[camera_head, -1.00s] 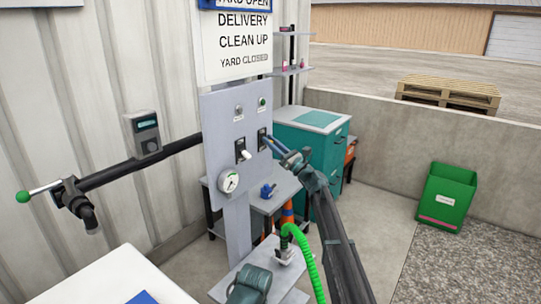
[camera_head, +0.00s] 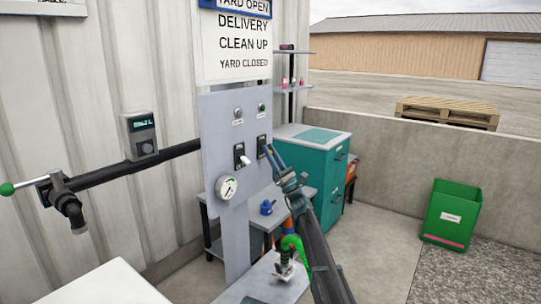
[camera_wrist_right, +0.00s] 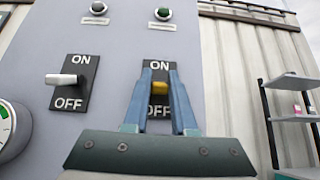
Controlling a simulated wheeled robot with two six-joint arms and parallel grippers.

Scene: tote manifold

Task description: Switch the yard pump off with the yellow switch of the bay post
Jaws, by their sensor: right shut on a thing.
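The bay post's grey panel (camera_head: 218,140) stands in the middle of the head view. The yellow switch (camera_wrist_right: 160,87) is on its right black ON/OFF plate (camera_wrist_right: 159,68) in the wrist view. My right gripper (camera_wrist_right: 160,72) is shut on this switch, with one finger on each side. The lever shows between the ON and OFF marks, and the fingers partly cover OFF. In the head view my right gripper (camera_head: 268,150) is at the right plate and hides the yellow lever. A white switch (camera_wrist_right: 62,79) is to its left. My left gripper is not in view.
Two indicator lamps are above the switches; the right one (camera_head: 261,107) looks green. A gauge (camera_head: 227,188) is below. A black pipe (camera_head: 115,174) with a green-knobbed lever runs left. A teal cabinet (camera_head: 325,178) and green bin (camera_head: 451,214) stand right.

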